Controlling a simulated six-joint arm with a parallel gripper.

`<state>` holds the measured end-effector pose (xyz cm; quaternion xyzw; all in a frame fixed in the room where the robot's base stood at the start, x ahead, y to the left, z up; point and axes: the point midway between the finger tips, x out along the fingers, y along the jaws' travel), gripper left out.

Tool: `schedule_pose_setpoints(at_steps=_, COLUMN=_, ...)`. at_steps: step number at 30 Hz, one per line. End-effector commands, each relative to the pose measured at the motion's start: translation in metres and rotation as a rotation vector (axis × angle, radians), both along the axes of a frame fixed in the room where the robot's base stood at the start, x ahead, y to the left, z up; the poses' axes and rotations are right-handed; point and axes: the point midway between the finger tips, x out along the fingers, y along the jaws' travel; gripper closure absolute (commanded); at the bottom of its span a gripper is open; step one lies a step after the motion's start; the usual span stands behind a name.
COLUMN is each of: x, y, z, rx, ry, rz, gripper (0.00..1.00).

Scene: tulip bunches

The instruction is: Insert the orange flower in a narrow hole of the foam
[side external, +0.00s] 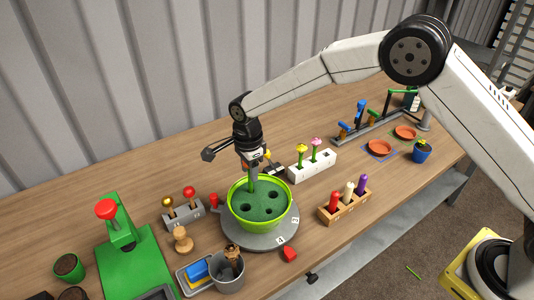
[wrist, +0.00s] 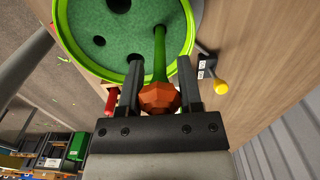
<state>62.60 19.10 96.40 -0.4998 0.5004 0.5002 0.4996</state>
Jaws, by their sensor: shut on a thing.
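The orange flower (wrist: 160,98) is held between the two fingers of my gripper (wrist: 160,66) in the wrist view. Its green stem (wrist: 159,50) points away from the gripper, over the green foam (wrist: 80,20). Whether the stem tip is in a hole or only over the foam, I cannot tell. The foam (side external: 262,206) fills a lime-green pot (side external: 258,228) and has several dark holes of differing width. In the side view my gripper (side external: 252,168) is above the back left of the pot, with the stem (side external: 252,185) below it and the flower head mostly hidden.
The pot stands on a round grey turntable (side external: 262,241). A white block with two flowers (side external: 312,166) is behind right, and a wooden rack of pegs (side external: 345,208) is at right. A grey cup (side external: 229,277) is in front; a lever box (side external: 183,215) is at left.

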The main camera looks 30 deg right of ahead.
Motion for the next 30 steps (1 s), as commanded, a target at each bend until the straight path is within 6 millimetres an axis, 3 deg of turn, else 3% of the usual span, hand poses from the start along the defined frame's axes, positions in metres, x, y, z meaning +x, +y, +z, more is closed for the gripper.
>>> schedule_pose_setpoints(at_steps=30, x=0.000, y=0.000, z=-0.018, rx=0.000, ry=0.000, rz=0.000, gripper=1.00)
